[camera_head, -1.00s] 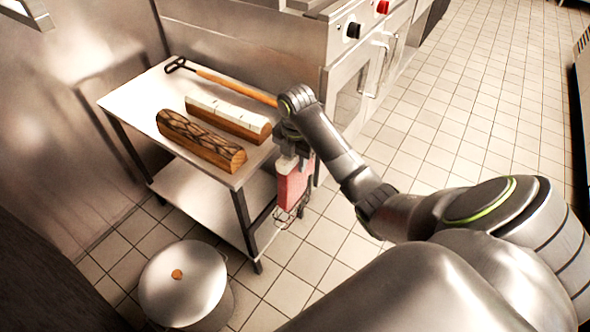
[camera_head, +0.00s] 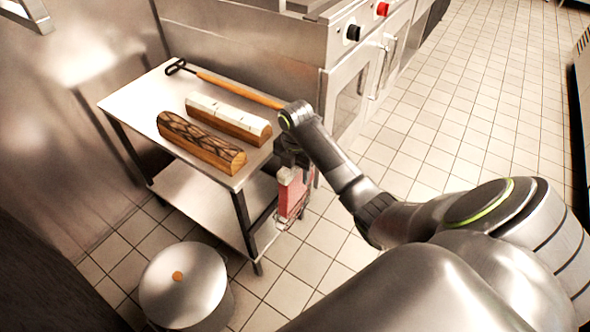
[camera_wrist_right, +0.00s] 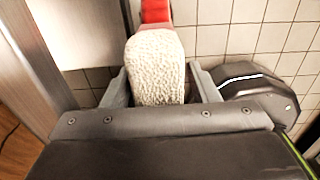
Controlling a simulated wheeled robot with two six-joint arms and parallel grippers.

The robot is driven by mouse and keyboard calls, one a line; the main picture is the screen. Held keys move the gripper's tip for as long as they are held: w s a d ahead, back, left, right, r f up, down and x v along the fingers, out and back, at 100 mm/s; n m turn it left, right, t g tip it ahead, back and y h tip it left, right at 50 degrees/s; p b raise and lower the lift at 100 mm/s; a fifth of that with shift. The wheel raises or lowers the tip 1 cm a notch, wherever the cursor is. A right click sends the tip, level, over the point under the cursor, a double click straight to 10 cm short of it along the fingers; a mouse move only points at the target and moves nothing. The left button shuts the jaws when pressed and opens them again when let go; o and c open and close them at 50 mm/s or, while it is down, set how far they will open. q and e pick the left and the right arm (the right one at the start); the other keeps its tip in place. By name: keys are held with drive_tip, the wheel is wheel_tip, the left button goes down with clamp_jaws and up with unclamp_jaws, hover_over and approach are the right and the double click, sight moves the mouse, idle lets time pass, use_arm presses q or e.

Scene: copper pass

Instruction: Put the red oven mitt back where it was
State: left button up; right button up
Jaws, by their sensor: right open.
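The red oven mitt (camera_head: 290,194) hangs upright beside the right front corner of the steel table (camera_head: 132,101). In the right wrist view its pale fleecy cuff (camera_wrist_right: 155,68) lies between the fingers, with red cloth beyond it. My right gripper (camera_wrist_right: 161,88) is open around the cuff, with a finger on each side. In the head view the right gripper (camera_head: 293,166) is at the top of the mitt and partly hides it. What holds the mitt up is too small to make out. My left gripper is not in view.
A dark-patterned log-shaped block (camera_head: 200,143), a white-topped wooden block (camera_head: 228,118) and a long-handled tool (camera_head: 235,88) lie on the table. A lidded pot (camera_head: 183,285) stands on the floor in front. Stoves (camera_head: 350,85) stand behind. The tiled floor to the right is clear.

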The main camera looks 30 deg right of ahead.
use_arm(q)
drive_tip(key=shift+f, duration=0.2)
use_arm(e)
drive_tip(key=shift+f+b, duration=0.15)
drive_tip(key=shift+b, duration=0.35)
drive_tip(key=shift+w+r, duration=0.1)
drive_tip(key=shift+r, duration=0.65)
drive_tip(key=r, duration=0.1)
drive_tip(key=r+p, duration=0.1)
drive_tip(key=r, duration=0.2)
drive_tip(key=shift+s+p, duration=0.3)
drive_tip(key=shift+p, duration=0.05)
wheel_tip(320, 180, up, 4)
drive_tip(key=p, duration=0.3)
drive_tip(key=shift+s+r+p, duration=0.15)
drive_tip(key=shift+r+p, duration=0.05)
drive_tip(key=shift+p, duration=0.15)
wheel_tip(320, 180, up, 3)
drive_tip(key=p, duration=0.3)
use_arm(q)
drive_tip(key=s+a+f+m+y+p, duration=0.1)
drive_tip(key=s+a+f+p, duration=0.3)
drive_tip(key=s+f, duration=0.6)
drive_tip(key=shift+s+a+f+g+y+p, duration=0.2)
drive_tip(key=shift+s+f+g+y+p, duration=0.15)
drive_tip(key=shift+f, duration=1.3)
use_arm(e)
drive_tip(key=shift+s+r, duration=0.1)
drive_tip(key=shift+r, duration=2.3)
